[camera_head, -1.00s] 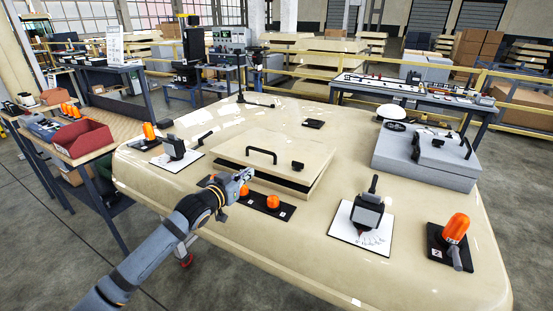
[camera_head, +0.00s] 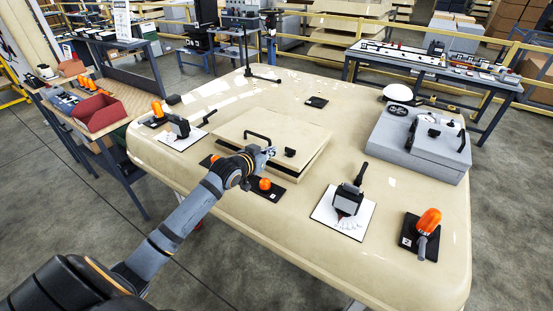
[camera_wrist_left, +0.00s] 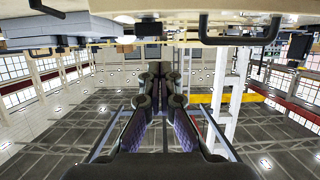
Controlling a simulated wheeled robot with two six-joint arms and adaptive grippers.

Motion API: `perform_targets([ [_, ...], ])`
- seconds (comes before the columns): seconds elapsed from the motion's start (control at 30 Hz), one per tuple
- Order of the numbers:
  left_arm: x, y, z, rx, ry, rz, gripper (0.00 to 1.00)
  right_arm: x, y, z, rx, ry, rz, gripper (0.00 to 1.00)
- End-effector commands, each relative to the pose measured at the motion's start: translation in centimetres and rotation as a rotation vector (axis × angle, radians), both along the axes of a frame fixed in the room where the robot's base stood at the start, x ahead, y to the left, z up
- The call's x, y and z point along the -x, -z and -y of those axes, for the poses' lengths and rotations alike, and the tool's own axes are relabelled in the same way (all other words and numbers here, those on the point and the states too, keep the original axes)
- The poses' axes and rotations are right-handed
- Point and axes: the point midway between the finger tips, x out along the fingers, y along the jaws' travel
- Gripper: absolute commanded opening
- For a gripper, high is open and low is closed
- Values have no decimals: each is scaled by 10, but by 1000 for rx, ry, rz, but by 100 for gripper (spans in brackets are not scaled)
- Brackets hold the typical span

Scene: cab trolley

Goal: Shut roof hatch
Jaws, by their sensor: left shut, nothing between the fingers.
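The roof hatch (camera_head: 295,128) is a beige square panel in the middle of the beige cab roof. It is tilted up, with a dark gap under its front and right edges. A black bar handle (camera_head: 258,137) and a small black latch (camera_head: 290,152) sit on top of it. My left gripper (camera_head: 269,152) is shut and empty at the hatch's front edge, beside the latch; I cannot tell whether it touches. In the left wrist view its fingers (camera_wrist_left: 160,75) are together, with a black handle (camera_wrist_left: 240,32) above right. My right gripper is not in view.
An orange-knobbed black panel (camera_head: 265,184) lies in front of the hatch, partly behind my arm. A lever on a white plate (camera_head: 345,203) and an orange knob (camera_head: 429,221) stand to the right. A grey case (camera_head: 415,150) is at the right. Bare roof (camera_head: 335,115) lies behind the hatch.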

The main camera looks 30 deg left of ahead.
Motion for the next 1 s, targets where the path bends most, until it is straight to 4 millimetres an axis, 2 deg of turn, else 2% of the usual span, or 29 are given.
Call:
perform_targets([
  [0.03,-11,1,3,11,-1,1,0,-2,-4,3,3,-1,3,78],
  [0.17,-37,9,5,7,1,0,0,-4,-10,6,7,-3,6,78],
  [0.3,-32,33,4,2,3,-3,0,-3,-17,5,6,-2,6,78],
  [0.4,-32,44,4,0,3,-2,0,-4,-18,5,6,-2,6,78],
  [0.87,-31,53,3,-1,3,0,0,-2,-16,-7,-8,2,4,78],
  [1.0,-29,71,3,-1,3,-2,0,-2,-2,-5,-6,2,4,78],
])
